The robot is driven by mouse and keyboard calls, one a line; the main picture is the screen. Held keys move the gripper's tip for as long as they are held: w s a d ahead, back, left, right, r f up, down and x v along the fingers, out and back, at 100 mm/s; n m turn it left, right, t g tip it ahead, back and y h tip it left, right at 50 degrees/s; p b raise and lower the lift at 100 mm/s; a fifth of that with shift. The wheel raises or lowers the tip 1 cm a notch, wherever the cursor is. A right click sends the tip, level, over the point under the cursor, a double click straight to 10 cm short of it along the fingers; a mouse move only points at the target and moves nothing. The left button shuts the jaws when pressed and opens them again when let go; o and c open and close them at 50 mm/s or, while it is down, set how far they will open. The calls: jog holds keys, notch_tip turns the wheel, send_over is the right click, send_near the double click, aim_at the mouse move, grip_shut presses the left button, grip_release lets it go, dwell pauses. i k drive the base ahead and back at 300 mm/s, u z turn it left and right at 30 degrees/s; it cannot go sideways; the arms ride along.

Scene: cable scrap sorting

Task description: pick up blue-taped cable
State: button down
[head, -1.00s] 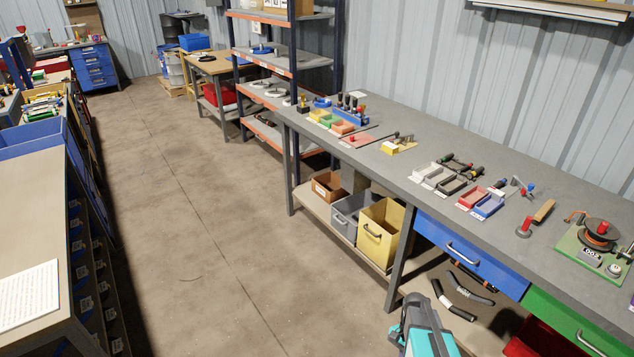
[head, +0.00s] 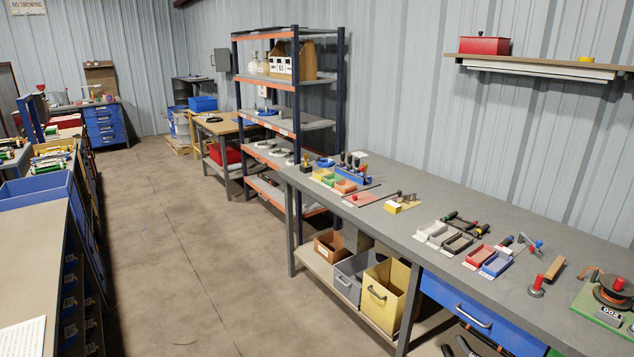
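I cannot make out a cable with blue tape for certain. Several short dark pieces (head: 462,220) with coloured ends lie on the grey workbench (head: 420,197) behind small trays; they are too small to tell their tape. A dark cable piece (head: 466,345) shows below the bench at the bottom edge, cut off by the frame. A small tool or part with a blue end (head: 537,246) stands near the blue tray. My gripper is not in view.
Small red (head: 478,256) and blue (head: 497,263) trays sit on the bench, with a cable reel (head: 612,292) at far right. A yellow bin (head: 388,302) and a grey bin (head: 350,280) stand on the lower shelf. The floor aisle (head: 170,240) at left is clear.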

aim_at(509, 239)
jog(key=z, duration=0.45)
jog(key=k, duration=0.85)
jog(key=z, duration=0.95)
jog(key=k, duration=0.6)
jog(key=z, duration=0.3)
jog(key=i, duration=0.65)
jog(key=u, duration=0.75)
jog(key=i, duration=1.6)
jog(key=u, duration=0.2)
